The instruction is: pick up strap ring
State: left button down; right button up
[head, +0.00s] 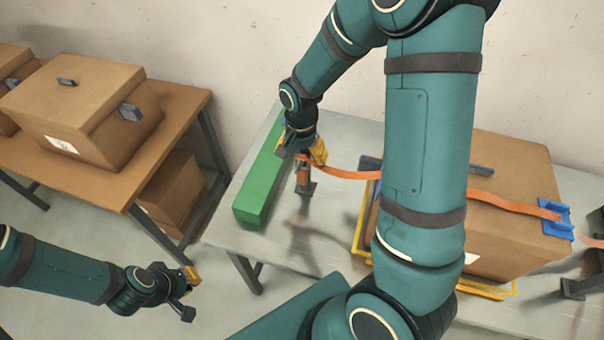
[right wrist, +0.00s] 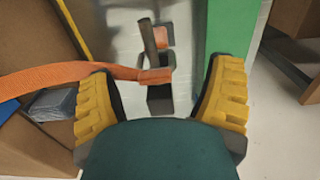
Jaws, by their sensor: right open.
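An orange strap (head: 350,174) runs from the large box to a small dark stand (head: 303,186) beside the green block. The strap ring cannot be clearly told apart from the strap end and stand. My right gripper (head: 303,157) is open above the stand. In the right wrist view its yellow-padded fingers (right wrist: 163,88) are spread on either side of the strap end, with nothing held. My left gripper (head: 190,292) is open and empty, low at the left, away from the strap.
A green block (head: 258,190) lies along the left end of the grey table (head: 225,235), close beside my right gripper. A large cardboard box (head: 510,178) with a blue strap guide (head: 556,212) stands at the right, partly behind my right arm. A brown table (head: 178,120) with boxes stands left.

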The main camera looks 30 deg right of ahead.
aim_at(302, 171)
jog(key=f, duration=0.3)
jog(key=shift+s+f, duration=0.35)
jog(key=shift+f, duration=0.05)
jog(key=shift+w+f+b, duration=0.1)
jog(key=shift+f+b, duration=0.2)
jog(key=shift+f, duration=0.3)
jog(key=shift+c, duration=0.3)
grip_shut()
